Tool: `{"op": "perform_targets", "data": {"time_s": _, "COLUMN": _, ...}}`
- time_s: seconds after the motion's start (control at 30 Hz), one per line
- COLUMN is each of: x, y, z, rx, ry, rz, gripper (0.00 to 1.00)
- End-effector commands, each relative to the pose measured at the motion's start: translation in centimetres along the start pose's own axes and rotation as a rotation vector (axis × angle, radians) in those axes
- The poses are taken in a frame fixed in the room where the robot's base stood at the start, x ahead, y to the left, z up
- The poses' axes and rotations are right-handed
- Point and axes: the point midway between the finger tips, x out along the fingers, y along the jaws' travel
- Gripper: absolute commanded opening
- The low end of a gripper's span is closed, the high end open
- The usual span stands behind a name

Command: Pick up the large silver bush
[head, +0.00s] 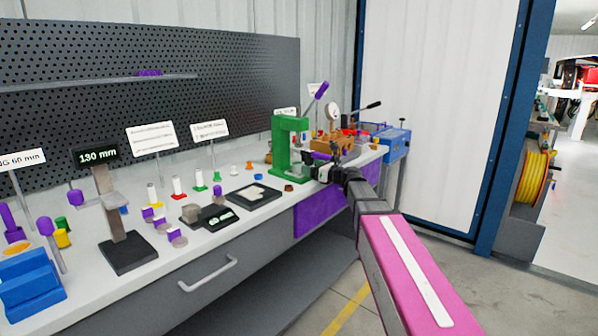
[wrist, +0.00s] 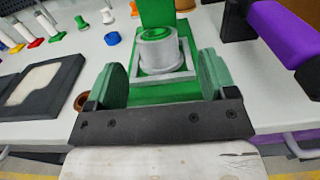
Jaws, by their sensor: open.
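The large silver bush (wrist: 158,48) stands upright on a light square plate on the base of the green press (wrist: 133,92). My gripper (wrist: 162,76) is open in the wrist view, with one green pad to each side of the picture. The bush shows between and just beyond the pads, and I see no contact. In the head view my gripper (head: 318,170) is at the front of the green press (head: 284,148).
A purple lever handle (wrist: 284,40) is right of the press. A brown ring (wrist: 81,101) and a black tray (wrist: 38,88) lie to the left on the bench. Further left in the head view stand a 130 mm height gauge (head: 128,250) and several small coloured parts.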

Motion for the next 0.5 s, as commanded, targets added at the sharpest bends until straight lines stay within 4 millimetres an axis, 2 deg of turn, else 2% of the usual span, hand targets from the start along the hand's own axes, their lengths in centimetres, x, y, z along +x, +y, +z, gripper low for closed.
{"op": "perform_targets", "data": {"time_s": 0.17, "x": 1.4, "y": 0.1, "z": 0.1, "rx": -0.001, "ry": 0.000, "rz": 0.001, "gripper": 0.78}}
{"op": "perform_targets", "data": {"time_s": 0.4, "x": 4.8, "y": 0.3, "z": 0.2, "rx": -0.002, "ry": 0.001, "rz": 0.001, "gripper": 0.78}}
{"op": "perform_targets", "data": {"time_s": 0.5, "x": 5.3, "y": 0.4, "z": 0.2, "rx": -0.002, "ry": 0.000, "rz": 0.000, "gripper": 0.78}}
